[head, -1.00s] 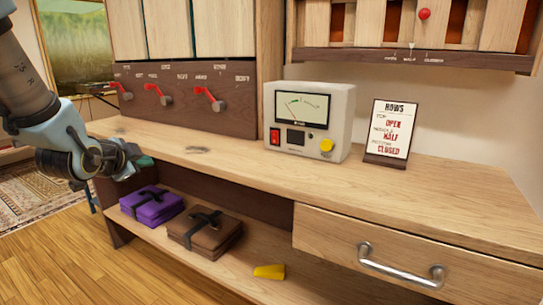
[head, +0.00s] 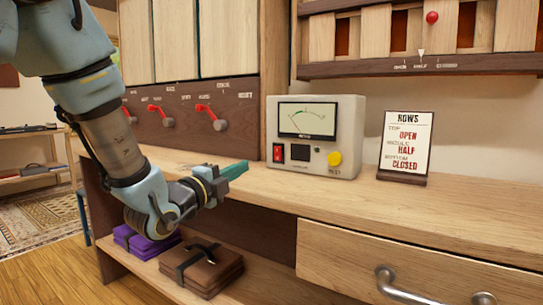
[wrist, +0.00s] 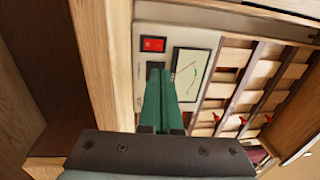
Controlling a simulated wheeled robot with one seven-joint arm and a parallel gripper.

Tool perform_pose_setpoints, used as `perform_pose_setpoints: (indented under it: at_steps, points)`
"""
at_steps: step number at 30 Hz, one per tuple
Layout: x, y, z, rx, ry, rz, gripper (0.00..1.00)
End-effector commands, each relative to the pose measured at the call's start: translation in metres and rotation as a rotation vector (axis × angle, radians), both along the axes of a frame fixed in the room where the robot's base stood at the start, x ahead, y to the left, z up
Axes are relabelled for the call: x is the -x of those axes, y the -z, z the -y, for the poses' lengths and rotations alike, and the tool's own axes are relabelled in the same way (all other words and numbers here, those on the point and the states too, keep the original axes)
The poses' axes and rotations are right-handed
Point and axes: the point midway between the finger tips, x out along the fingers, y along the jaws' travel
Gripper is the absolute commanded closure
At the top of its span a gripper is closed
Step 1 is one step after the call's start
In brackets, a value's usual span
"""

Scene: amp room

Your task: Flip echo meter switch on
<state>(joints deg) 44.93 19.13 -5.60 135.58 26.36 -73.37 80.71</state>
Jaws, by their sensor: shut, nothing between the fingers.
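The echo meter (head: 318,135) is a cream box standing on the wooden counter, with a dial window, a red rocker switch (head: 279,152) at its lower left, a dark square beside that and a yellow knob. My gripper (head: 236,170), with green fingers, is shut and empty, just above the counter's front edge, left of and in front of the meter. In the wrist view the fingers (wrist: 161,98) point toward the meter face, and the red switch (wrist: 153,45) shows beyond their tips, slightly left. I see no contact with the switch. Which way the rocker is tilted is too small to tell.
A sign on a stand (head: 405,147) is right of the meter. A dark panel with red levers (head: 209,112) stands behind on the left. A drawer (head: 375,250) with a metal handle is below the counter. Purple (head: 147,238) and brown (head: 202,267) bundles lie on the shelf.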

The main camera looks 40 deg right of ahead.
Motion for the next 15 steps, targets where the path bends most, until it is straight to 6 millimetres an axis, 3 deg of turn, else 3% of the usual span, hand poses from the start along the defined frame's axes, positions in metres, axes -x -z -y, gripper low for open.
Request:
perform_pose_setpoints:
  at_steps: [8,15]
  points:
    - [-0.002,-0.001,0.008,0.000,0.000,-0.001,1.00]
    - [-0.012,-0.006,0.047,0.001,0.001,-0.001,1.00]
